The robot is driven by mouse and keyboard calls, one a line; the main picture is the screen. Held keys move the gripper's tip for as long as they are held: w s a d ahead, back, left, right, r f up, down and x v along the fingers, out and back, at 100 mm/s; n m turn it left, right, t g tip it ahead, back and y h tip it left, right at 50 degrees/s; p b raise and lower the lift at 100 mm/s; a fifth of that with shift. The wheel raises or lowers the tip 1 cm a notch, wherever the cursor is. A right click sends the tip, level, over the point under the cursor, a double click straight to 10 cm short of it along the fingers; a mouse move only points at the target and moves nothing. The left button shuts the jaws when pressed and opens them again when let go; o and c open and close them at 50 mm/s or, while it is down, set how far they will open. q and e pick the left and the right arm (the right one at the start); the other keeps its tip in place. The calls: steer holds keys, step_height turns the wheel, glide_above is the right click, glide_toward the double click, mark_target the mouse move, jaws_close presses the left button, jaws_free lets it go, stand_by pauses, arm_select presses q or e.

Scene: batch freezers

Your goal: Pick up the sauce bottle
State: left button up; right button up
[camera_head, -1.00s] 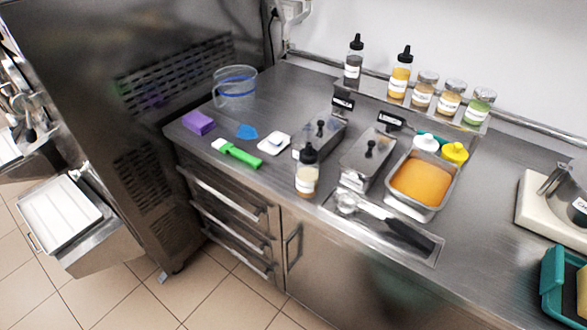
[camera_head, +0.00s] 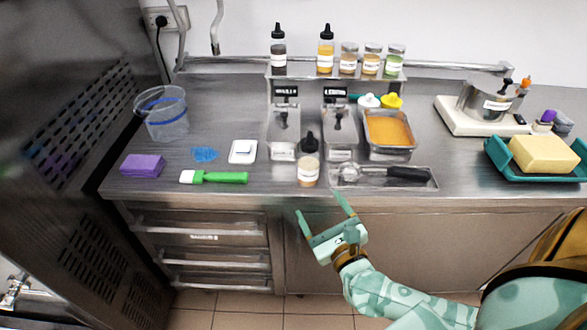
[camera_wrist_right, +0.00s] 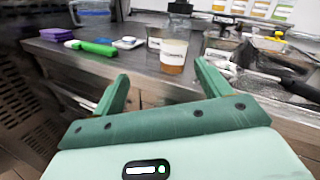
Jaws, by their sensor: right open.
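The sauce bottle (camera_head: 308,166) has a black nozzle cap, a white label and tan contents. It stands upright near the front edge of the steel counter, in front of the metal tubs. In the right wrist view the bottle (camera_wrist_right: 174,52) shows beyond the fingers, a little right of the middle. My right gripper (camera_head: 321,207) is open and empty, in front of and below the counter edge, just short of the bottle. In the right wrist view my right gripper (camera_wrist_right: 160,82) has its fingers spread wide. My left gripper does not show.
A tray with a scoop (camera_head: 382,177) lies right of the bottle. A green-handled brush (camera_head: 215,177), a white scale (camera_head: 243,151) and a purple sponge (camera_head: 142,165) lie to its left. Other bottles, a dark one (camera_head: 278,52) and a yellow one (camera_head: 326,52), stand on the back shelf.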

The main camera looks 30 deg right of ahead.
mark_target(311, 174)
steer(key=w+d+m, duration=0.1)
steer(key=w, duration=0.2)
steer(key=w+d+m+h, duration=0.1)
steer(key=w+d+m, duration=0.1)
steer(key=w, duration=0.2)
steer(key=w+d+m, duration=0.1)
steer(key=w, duration=0.2)
steer(key=shift+w+d+f+m+g+h+b, duration=0.15)
steer(key=shift+w+f+m+g+h+b, duration=0.05)
steer(key=shift+m+g+h+b, duration=0.15)
steer(key=x, duration=0.5)
steer(key=shift+w+b, duration=0.2)
steer(key=shift+b, duration=0.2)
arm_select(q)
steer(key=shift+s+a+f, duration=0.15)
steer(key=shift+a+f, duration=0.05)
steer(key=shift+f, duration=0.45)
arm_select(e)
steer(key=shift+s, duration=0.1)
steer(key=c, duration=1.1)
